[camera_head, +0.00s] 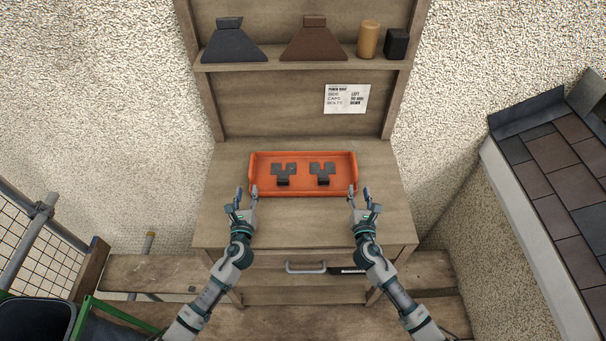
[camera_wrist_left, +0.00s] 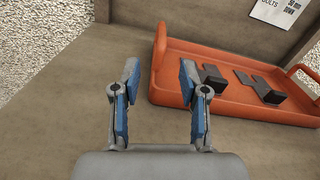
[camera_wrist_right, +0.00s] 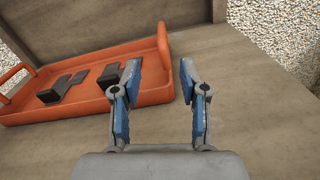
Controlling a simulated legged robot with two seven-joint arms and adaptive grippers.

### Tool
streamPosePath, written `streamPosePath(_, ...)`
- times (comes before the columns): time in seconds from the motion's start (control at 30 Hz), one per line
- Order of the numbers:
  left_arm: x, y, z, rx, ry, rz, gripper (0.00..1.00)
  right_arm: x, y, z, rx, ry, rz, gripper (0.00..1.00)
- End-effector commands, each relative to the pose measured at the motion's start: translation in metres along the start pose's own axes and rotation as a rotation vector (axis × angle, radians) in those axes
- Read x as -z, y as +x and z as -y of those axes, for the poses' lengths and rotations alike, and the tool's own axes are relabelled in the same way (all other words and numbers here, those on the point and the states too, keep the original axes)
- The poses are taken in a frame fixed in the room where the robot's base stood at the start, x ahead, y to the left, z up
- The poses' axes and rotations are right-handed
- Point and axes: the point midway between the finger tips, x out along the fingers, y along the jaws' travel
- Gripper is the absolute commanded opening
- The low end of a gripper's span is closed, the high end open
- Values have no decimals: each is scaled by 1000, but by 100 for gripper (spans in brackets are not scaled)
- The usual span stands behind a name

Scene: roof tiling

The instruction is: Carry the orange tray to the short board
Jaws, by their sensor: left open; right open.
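The orange tray (camera_head: 302,190) lies flat on the wooden bench top, with raised handles at its left and right ends. Two dark metal brackets (camera_head: 284,176) (camera_head: 321,174) sit inside it. My left gripper (camera_head: 246,191) is open at the tray's left end; in the left wrist view the tray's end (camera_wrist_left: 162,70) is close by its right finger. My right gripper (camera_head: 359,191) is open at the tray's right end; in the right wrist view the tray's end (camera_wrist_right: 160,72) is close by its left finger. I cannot tell whether the fingers touch it. I cannot identify a short board.
A shelf (camera_head: 300,65) above the bench holds dark and brown flared pieces, a tan cylinder and a black block. A printed note (camera_head: 347,99) hangs below. A tiled roof section (camera_head: 560,180) stands at right. A drawer handle (camera_head: 305,268) fronts the bench. A mesh barrier (camera_head: 35,235) stands left.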

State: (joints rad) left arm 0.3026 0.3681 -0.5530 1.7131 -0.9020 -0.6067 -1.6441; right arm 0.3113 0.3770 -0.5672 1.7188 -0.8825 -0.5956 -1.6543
Motion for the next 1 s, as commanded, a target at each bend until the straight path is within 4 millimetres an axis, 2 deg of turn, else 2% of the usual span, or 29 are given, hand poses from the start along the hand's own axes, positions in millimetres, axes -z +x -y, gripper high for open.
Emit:
streamPosePath(0.03, -1, 11, 1, -2, 0, 2, 44, -1, 11, 1, 1, 0, 1, 44)
streamPosePath(0.3, -1, 64, 4, -1, 2, 2, 44, -1, 64, 4, 2, 5, 1, 44)
streamPosePath(0.5, -1, 93, 3, -1, 2, 2, 44, -1, 93, 3, 2, 2, 1, 44)
streamPosePath(0.7, -1, 106, 2, 0, 1, 1, 44, 0, 106, 2, 1, 2, 1, 44)
streamPosePath(1.0, -1, 107, 2, 1, 1, 1, 44, 0, 107, 2, 0, 3, 1, 44)
